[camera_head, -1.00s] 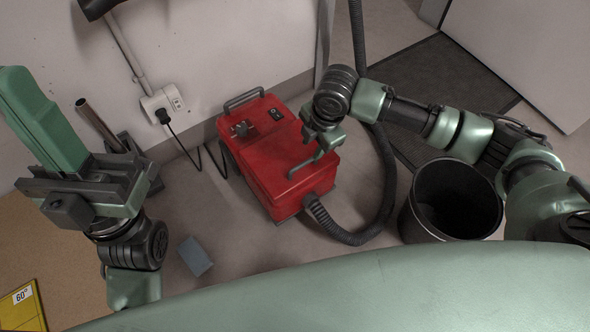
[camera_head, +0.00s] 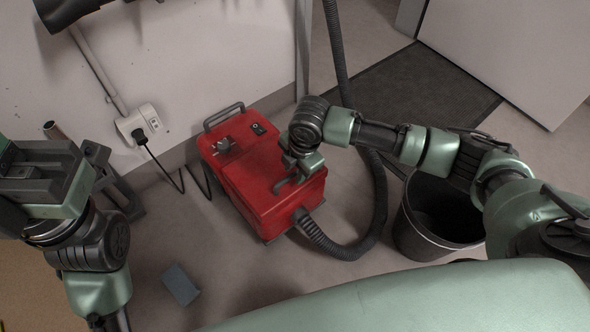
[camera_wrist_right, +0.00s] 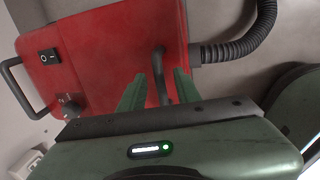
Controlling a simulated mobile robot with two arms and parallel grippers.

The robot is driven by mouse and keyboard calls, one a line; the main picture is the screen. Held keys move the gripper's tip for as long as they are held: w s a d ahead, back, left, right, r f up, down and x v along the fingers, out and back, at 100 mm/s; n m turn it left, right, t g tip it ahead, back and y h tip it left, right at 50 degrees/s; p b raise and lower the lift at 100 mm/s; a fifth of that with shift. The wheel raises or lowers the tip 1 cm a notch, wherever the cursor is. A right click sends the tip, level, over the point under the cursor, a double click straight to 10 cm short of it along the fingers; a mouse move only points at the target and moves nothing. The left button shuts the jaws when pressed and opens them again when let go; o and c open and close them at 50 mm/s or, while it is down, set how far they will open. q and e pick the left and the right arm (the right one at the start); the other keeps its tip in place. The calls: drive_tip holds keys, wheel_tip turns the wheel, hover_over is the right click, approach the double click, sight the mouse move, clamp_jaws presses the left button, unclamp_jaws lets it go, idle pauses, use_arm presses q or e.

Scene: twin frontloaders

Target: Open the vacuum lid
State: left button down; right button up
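The red vacuum (camera_head: 255,170) stands on the floor by the wall, with a dark handle (camera_head: 287,184) on its lid near the hose end. The handle also shows in the right wrist view (camera_wrist_right: 159,72). My right gripper (camera_head: 295,172) is over that end of the lid. In the right wrist view its two green fingers (camera_wrist_right: 158,90) are apart, with the handle between them; I cannot tell whether they touch it. My left gripper (camera_head: 35,178) is at the left edge, away from the vacuum, and its fingers are hidden or out of frame.
A black hose (camera_head: 372,215) curves from the vacuum past my right arm. A dark bin (camera_head: 418,232) stands to the right. A wall socket (camera_head: 140,123) with a plugged cord is behind. A grey-blue block (camera_head: 180,284) lies on the floor at the front.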

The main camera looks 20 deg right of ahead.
clamp_jaws()
idle(1.2)
